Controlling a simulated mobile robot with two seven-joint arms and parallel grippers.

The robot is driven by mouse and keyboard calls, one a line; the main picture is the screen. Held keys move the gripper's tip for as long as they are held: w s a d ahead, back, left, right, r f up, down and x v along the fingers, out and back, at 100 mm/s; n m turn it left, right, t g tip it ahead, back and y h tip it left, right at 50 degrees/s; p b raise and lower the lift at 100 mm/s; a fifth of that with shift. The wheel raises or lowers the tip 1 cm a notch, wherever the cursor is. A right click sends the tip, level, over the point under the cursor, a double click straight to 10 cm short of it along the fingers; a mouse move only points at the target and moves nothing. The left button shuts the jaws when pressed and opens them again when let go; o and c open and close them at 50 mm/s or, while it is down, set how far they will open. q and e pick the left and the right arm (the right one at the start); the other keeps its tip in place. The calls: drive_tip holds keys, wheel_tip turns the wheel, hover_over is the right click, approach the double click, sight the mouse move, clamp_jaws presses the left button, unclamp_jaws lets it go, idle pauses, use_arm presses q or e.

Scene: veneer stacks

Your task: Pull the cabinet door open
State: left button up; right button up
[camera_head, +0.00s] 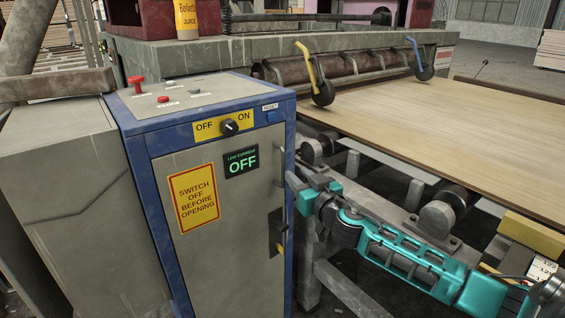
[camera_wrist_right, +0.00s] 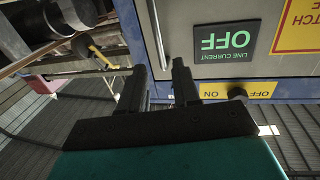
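The grey cabinet door (camera_head: 205,255) is closed in its blue frame in the head view. A vertical bar handle (camera_head: 279,160) is at its upper right edge. Below it is a dark latch plate (camera_head: 276,230) with a yellow lever. The display (camera_head: 241,161) reads LINE CURRENT OFF. The black knob (camera_head: 229,127) sits between OFF and ON. My right gripper (camera_head: 291,178) is beside the handle, at the door's right edge. In the upside-down right wrist view its fingers (camera_wrist_right: 162,76) are apart and empty, with the handle (camera_wrist_right: 158,35) beyond their tips. My left gripper is out of view.
A red button (camera_head: 136,84) stands on the cabinet top. A grey housing (camera_head: 65,190) adjoins the cabinet's left side. The conveyor frame with rollers and a wooden sheet (camera_head: 450,115) is close on the right, behind my right arm. A warning sign (camera_head: 194,198) is on the door.

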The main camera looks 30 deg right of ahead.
sight(284, 163)
drive_tip(key=w, duration=0.6)
drive_tip(key=w+d, duration=0.1)
drive_tip(key=w, duration=0.2)
drive_tip(key=shift+b, duration=0.3)
drive_tip(key=shift+s, duration=0.1)
clamp_jaws()
